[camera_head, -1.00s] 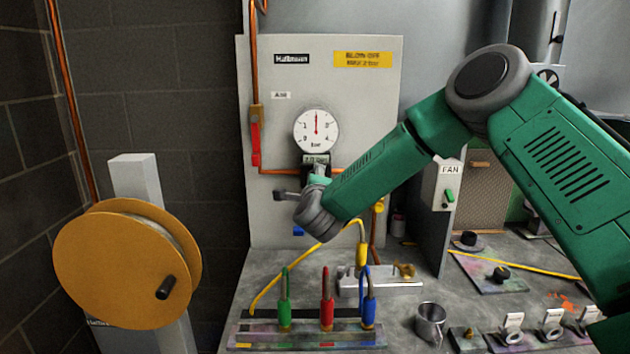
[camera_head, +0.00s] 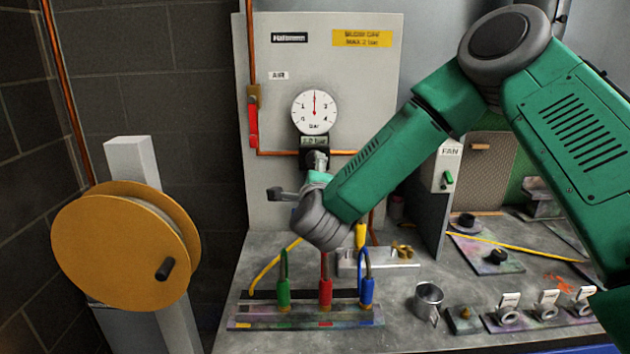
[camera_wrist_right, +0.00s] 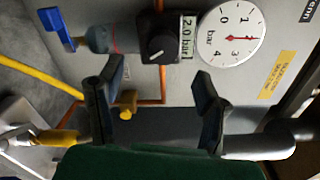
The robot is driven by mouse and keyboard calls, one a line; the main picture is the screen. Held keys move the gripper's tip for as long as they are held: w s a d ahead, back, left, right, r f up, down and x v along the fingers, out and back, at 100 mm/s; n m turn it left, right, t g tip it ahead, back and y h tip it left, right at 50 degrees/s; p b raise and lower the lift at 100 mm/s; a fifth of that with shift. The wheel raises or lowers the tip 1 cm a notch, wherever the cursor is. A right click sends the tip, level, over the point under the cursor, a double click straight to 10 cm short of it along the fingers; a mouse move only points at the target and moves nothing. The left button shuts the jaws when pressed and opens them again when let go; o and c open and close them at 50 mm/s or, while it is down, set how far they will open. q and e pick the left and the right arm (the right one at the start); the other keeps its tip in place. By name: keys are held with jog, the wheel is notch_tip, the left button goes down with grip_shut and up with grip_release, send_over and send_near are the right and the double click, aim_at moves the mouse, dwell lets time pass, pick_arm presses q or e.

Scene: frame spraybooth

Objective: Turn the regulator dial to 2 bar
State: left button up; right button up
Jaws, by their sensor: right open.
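The black regulator dial (camera_wrist_right: 160,42) sits on the panel under the round pressure gauge (camera_head: 315,112). The gauge also shows in the right wrist view (camera_wrist_right: 232,36), and its red needle points straight up, midway between 1 and 3. The small display (camera_wrist_right: 187,38) beside the dial reads 2.0 bar; it also shows under the gauge in the head view (camera_head: 314,141). My right gripper (camera_head: 297,178) is in front of the regulator, fingers spread. In the right wrist view the gripper (camera_wrist_right: 156,82) is open and empty, apart from the dial. My left gripper is not in view.
A red-handled valve (camera_head: 253,122) is on the copper pipe to the left. Green, red and blue hose fittings (camera_head: 325,291) stand in a rack below. A metal cup (camera_head: 428,299) is to the right. A yellow reel (camera_head: 125,248) stands at the left.

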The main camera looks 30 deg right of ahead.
jog(key=v, duration=0.3)
jog(key=shift+s+a+f, duration=0.1)
jog(key=shift+s, duration=0.1)
dwell(0.4)
